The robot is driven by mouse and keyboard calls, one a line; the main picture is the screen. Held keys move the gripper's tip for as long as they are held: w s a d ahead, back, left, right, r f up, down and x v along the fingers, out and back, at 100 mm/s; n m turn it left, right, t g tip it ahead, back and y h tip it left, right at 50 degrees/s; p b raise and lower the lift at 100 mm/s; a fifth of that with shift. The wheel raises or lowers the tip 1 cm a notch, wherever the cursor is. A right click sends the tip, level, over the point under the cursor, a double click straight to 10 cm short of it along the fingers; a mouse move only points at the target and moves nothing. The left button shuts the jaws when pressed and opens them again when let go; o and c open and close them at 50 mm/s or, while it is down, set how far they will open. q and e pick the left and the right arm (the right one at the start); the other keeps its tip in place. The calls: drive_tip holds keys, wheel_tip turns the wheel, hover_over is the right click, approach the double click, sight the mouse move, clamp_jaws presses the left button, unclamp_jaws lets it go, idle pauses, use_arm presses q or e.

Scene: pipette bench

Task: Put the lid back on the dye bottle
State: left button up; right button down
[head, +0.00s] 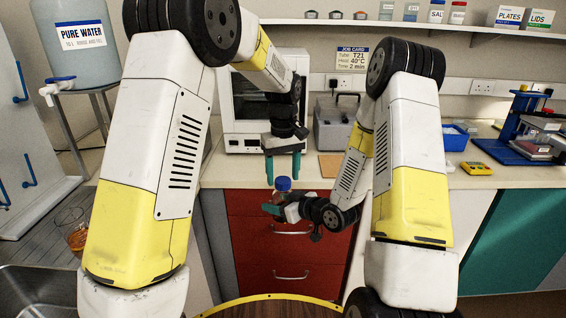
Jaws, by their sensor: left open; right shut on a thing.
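The dye bottle (281,197) is small and partly hidden, held upright in front of the red drawers. Its blue lid (283,184) shows at its top, and it appears to sit on the bottle; I cannot tell how tightly. My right gripper (276,206) comes in from the right and is shut on the bottle. My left gripper (284,177) points down just above the lid, its teal fingers open, one to each side. I cannot tell whether the fingers touch the lid.
Behind the grippers is the bench (333,183) with a white oven (240,135), a grey lidded box (335,122), a brown mat (330,165), a blue tray (454,138) and a yellow meter (477,168). A glass with orange liquid (76,238) stands at left.

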use_arm(q)
drive_tip(key=shift+f, duration=0.8)
clamp_jaws()
drive_tip(key=m, duration=0.3)
drive_tip(key=shift+o, duration=0.4)
unclamp_jaws()
